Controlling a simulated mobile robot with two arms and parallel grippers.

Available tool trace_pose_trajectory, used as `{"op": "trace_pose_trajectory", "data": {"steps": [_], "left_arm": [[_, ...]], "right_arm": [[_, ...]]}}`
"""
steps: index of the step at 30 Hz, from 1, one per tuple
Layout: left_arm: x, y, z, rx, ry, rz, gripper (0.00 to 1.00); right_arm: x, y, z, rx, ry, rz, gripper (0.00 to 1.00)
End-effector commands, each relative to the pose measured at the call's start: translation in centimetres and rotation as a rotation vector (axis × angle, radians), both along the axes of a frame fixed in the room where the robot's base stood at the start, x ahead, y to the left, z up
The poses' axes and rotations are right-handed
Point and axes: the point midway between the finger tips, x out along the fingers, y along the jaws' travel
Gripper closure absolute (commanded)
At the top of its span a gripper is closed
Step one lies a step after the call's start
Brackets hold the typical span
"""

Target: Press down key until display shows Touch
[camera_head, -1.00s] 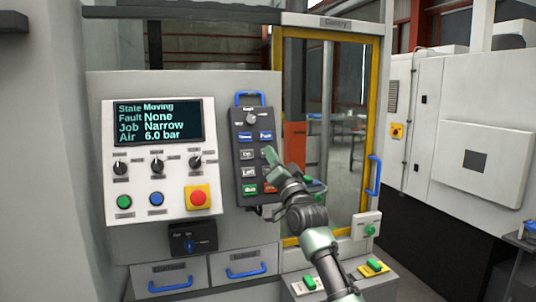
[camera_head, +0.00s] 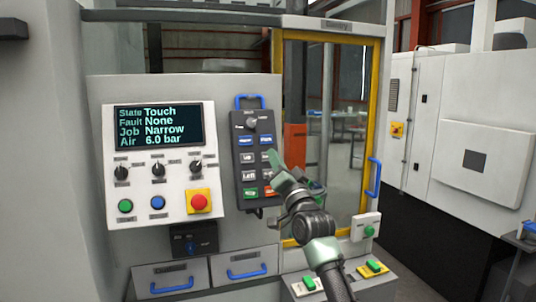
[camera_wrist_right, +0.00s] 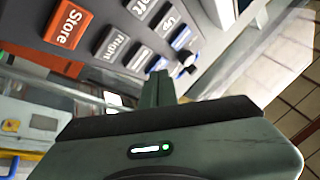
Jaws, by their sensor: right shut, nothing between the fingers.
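The display (camera_head: 158,127) on the white panel reads State Touch, Fault None, Job Narrow, Air 6.0 bar. The dark key pendant (camera_head: 240,190) hangs to its right. My right gripper (camera_head: 276,157) is shut and empty, at the pendant's right edge. In the right wrist view, its fingers (camera_wrist_right: 158,88) point at the keys, with the Right key (camera_wrist_right: 111,44), the Up key (camera_wrist_right: 166,26) and the orange Store key (camera_wrist_right: 68,23) visible. The key nearest the fingertips, probably the down key (camera_wrist_right: 138,57), has no clear label. I cannot tell whether the fingertips touch it. My left gripper is out of view.
A red button (camera_head: 198,202) on a yellow plate sits left of the pendant. A knob (camera_head: 252,123) tops the keys. The yellow-framed door (camera_head: 376,110) with a blue handle (camera_head: 374,177) stands close on the right. Drawers (camera_head: 245,263) lie below.

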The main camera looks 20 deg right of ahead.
Motion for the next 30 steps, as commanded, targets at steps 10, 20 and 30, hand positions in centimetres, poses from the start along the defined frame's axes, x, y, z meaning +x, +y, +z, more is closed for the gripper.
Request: {"op": "trace_pose_trajectory", "data": {"steps": [10,20,30], "left_arm": [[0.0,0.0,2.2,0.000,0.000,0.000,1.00],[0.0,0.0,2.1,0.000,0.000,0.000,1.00],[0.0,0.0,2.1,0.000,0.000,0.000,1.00]], "right_arm": [[-2.9,-0.1,1.2,0.001,0.001,0.000,1.00],[-3.1,-0.2,1.1,0.001,0.000,-0.001,1.00],[-3.1,-0.1,1.0,-0.002,0.004,-0.001,1.00]]}}
